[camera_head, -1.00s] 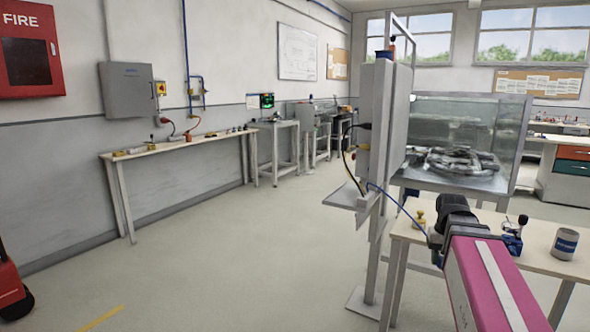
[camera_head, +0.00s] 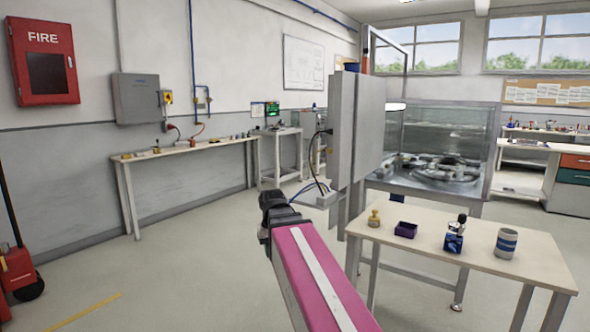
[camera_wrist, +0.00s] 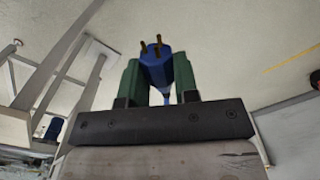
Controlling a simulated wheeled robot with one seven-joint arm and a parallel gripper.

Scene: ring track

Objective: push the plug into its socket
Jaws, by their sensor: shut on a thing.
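A blue plug (camera_wrist: 157,66) with three brass-coloured pins shows in the wrist view, its pins pointing away from my gripper. My gripper (camera_head: 271,203) is shut on the plug, with its green fingers on both sides of it. In the head view my gripper is in the middle, left of the grey upright panel (camera_head: 362,125); the plug is hidden there. A thin blue cable (camera_head: 303,190) runs between my gripper and the small shelf (camera_head: 318,198) on the panel. A dark connector with a black cable (camera_head: 318,141) is at the panel's left side. I cannot make out the plug's socket.
A table (camera_head: 400,245) at the right holds a yellow object (camera_head: 374,218), a purple box (camera_head: 405,230), a blue device (camera_head: 454,240) and a mug (camera_head: 506,243). A glass-walled tank (camera_head: 440,145) stands behind. A wall bench (camera_head: 190,147) is at the left; floor before it is clear.

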